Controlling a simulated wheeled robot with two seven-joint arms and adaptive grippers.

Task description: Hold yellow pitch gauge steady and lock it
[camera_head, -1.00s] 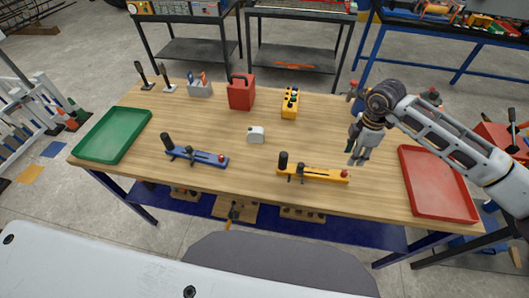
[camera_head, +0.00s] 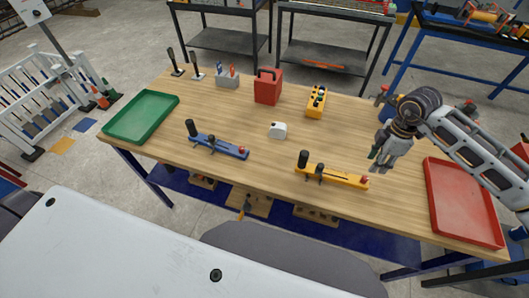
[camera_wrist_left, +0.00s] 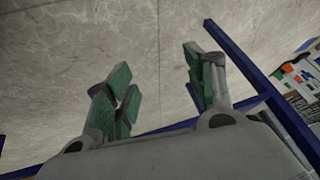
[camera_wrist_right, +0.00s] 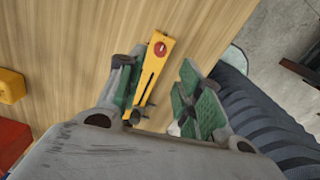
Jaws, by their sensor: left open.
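The yellow pitch gauge (camera_head: 335,176) lies on the wooden table near its front edge. It has a black upright knob at its left end, a small dark clamp part beside it, and a red knob at its right end. My right gripper (camera_head: 378,165) is in the air just beyond and right of the red-knob end. In the right wrist view its fingers (camera_wrist_right: 160,95) are apart and empty, with the gauge (camera_wrist_right: 153,72) showing between them, closer to the left finger. My left gripper (camera_wrist_left: 160,85) is open and empty over the floor; it is out of the head view.
A similar blue gauge (camera_head: 218,146) lies to the left. A white block (camera_head: 278,130), yellow button box (camera_head: 316,101), red box (camera_head: 268,87) and grey caddy (camera_head: 227,80) stand behind. A green tray (camera_head: 107,132) is at left, a red tray (camera_head: 432,204) at right.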

